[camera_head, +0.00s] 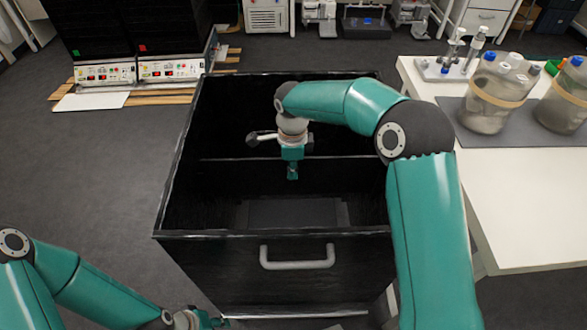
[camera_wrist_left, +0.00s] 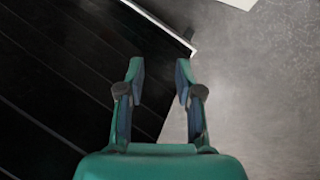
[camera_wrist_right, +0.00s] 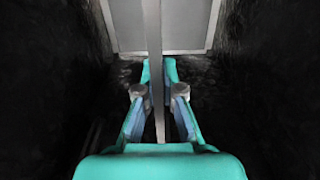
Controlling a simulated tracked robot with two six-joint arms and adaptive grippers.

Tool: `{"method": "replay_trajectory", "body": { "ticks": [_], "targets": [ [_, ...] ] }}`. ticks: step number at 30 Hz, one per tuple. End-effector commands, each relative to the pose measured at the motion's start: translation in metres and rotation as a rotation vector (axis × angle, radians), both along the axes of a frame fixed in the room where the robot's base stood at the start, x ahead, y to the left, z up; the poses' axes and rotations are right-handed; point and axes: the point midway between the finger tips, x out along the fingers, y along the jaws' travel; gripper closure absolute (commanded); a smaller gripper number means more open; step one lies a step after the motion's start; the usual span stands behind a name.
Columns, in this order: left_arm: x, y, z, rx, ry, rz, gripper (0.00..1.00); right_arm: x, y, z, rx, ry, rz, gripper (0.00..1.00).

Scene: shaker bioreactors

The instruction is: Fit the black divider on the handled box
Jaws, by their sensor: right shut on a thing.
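The handled box (camera_head: 273,249) is a black open-topped box with a pale grey bar handle (camera_head: 297,257) on its front wall. The black divider (camera_head: 240,176) stands across the inside of the box as a dark panel with a thin pale top edge. My right gripper (camera_head: 292,172) reaches down into the box at about the middle of the divider. In the right wrist view, my right gripper (camera_wrist_right: 158,90) is shut on the divider's thin grey edge (camera_wrist_right: 152,35). My left gripper (camera_wrist_left: 160,72) is open and empty beside a dark ribbed surface. How the divider's lower edge sits is hidden.
Black cabinets with control panels (camera_head: 170,68) stand at the back left. The grey floor (camera_head: 100,165) left of the box is clear.

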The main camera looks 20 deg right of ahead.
Motion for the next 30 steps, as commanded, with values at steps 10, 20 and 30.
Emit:
{"method": "replay_trajectory", "body": {
  "ticks": [10, 20, 30],
  "targets": [
    [0.0, 0.0, -0.008, 0.0, 0.0, 0.0, 0.65, 0.0, 0.0, -0.01, 0.0, 0.0, 0.0, 0.93],
    [0.0, 0.0, -0.007, 0.0, 0.0, 0.0, 0.65, 0.0, 0.0, -0.01, 0.0, 0.0, 0.0, 0.65],
    [0.0, 0.0, -0.007, 0.0, 0.0, 0.0, 0.65, 0.001, 0.0, 0.005, 0.0, -0.002, 0.0, 0.65]
  ]
}}
